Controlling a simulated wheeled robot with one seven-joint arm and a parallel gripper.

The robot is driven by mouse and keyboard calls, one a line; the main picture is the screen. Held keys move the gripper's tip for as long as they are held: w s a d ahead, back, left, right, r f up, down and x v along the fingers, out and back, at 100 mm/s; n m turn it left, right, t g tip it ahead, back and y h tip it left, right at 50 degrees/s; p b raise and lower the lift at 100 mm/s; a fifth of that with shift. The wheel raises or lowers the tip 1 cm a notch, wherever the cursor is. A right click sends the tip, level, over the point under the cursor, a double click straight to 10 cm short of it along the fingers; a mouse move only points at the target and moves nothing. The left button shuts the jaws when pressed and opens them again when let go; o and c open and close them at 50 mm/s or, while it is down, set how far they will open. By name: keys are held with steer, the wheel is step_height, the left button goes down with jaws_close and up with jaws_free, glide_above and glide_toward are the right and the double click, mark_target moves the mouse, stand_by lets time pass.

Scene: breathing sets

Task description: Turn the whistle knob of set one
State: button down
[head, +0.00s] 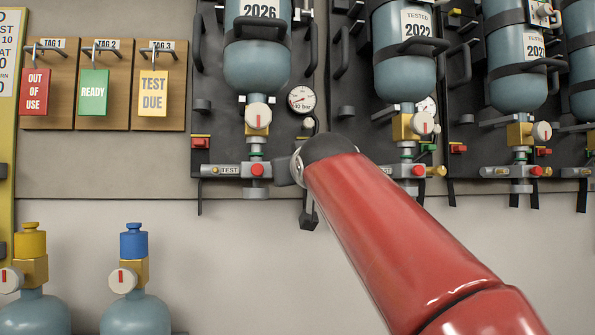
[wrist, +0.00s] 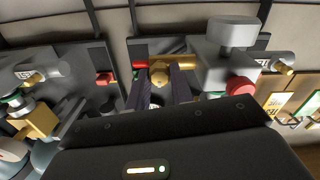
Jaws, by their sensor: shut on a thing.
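Set one is the cylinder marked 2026 (head: 258,60) at the left of the row in the head view. A white knob (head: 258,116) with a red mark and a red button (head: 257,170) sit below it. In the wrist view my gripper (wrist: 160,84) has its two dark fingers on either side of a brass whistle knob (wrist: 159,75) and is shut on it. The wrist view also shows the red button (wrist: 240,86) beside the fingers. In the head view my red arm hides the whistle knob and most of my gripper. The knob's turn angle cannot be told.
Set one's gauge (head: 301,99) is just above my arm's end. The set marked 2022 (head: 405,55) stands close on the right. Hanging tags (head: 94,92) are at the left. Two loose cylinders (head: 134,312) stand low at the left. The wall below the sets is mostly bare.

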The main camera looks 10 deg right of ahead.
steer(key=shift+d+f+m+b, duration=0.1)
steer(key=shift+m+b, duration=0.5)
steer(key=shift+m, duration=3.55)
steer(key=shift+f+m+b, duration=0.1)
steer(key=shift+m+b, duration=0.45)
steer(key=shift+m, duration=3.6)
steer(key=c, duration=1.2)
jaws_free()
steer(key=shift+r, duration=0.1)
